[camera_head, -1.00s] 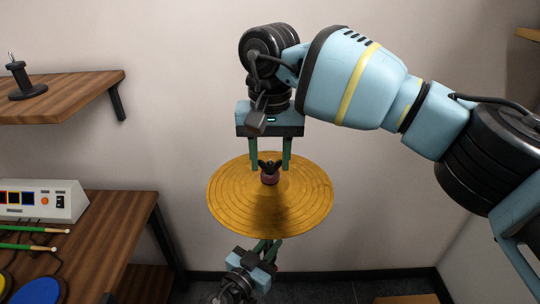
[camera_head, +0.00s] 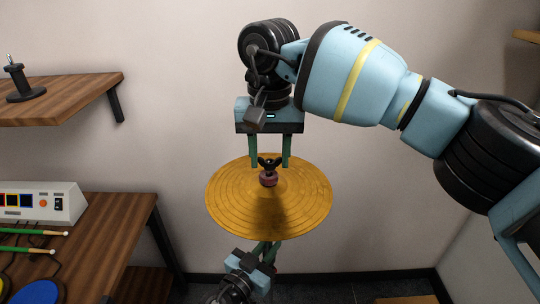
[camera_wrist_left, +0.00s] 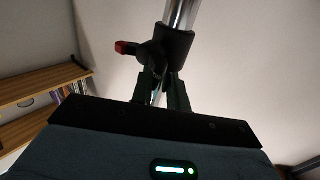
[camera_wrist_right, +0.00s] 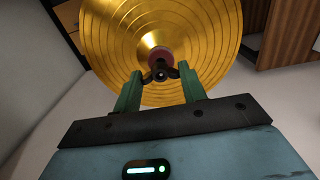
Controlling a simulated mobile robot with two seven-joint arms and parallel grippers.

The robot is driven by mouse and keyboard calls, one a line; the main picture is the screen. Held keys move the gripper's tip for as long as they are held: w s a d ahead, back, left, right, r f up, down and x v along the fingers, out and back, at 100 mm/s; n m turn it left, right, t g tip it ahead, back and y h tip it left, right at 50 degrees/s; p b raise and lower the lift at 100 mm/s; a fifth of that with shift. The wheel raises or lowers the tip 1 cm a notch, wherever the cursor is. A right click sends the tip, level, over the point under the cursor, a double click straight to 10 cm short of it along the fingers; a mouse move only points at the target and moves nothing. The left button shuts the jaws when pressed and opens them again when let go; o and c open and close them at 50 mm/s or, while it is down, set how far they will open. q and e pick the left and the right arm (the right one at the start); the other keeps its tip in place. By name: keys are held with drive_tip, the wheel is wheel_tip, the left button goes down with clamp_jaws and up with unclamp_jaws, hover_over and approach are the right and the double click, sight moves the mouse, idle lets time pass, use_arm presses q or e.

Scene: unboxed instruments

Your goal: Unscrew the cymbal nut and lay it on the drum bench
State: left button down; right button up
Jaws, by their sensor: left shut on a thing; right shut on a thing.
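The black winged cymbal nut (camera_head: 268,162) sits above a dark red felt (camera_head: 268,179) at the middle of the gold cymbal (camera_head: 225,205). My right gripper (camera_head: 269,163) points down from above, its green fingers on either side of the nut's wings, shut on it. The right wrist view shows the nut (camera_wrist_right: 161,72) between the fingertips (camera_wrist_right: 160,80). The wooden drum bench (camera_head: 125,215) is at left.
On the bench are a drum module (camera_head: 40,203), green drumsticks (camera_head: 30,233) and a blue pad (camera_head: 38,291). A shelf (camera_head: 85,97) with a black stand hangs above it. The bench's right front strip is bare.

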sight(270, 161)
use_arm(q)
drive_tip(key=shift+r, duration=0.1)
use_arm(e)
drive_tip(key=shift+r, duration=0.7)
drive_tip(key=shift+r, duration=0.1)
drive_tip(key=shift+r, duration=1.9)
use_arm(q)
drive_tip(key=c, duration=1.3)
unclamp_jaws()
drive_tip(key=shift+s+a, duration=0.4)
drive_tip(key=shift+s, duration=0.15)
use_arm(e)
drive_tip(key=shift+s+r, duration=0.1)
drive_tip(key=shift+r, duration=0.3)
use_arm(q)
drive_tip(key=p+v, duration=0.1)
drive_tip(key=v, duration=0.9)
drive_tip(key=shift+s+a+p, duration=0.2)
drive_tip(key=shift+s+p, duration=0.1)
drive_tip(key=shift+s, duration=0.05)
use_arm(e)
drive_tip(key=shift+s+r, duration=0.15)
drive_tip(key=shift+r, duration=0.6)
drive_tip(key=shift+s+r, duration=0.1)
drive_tip(key=shift+r, duration=0.6)
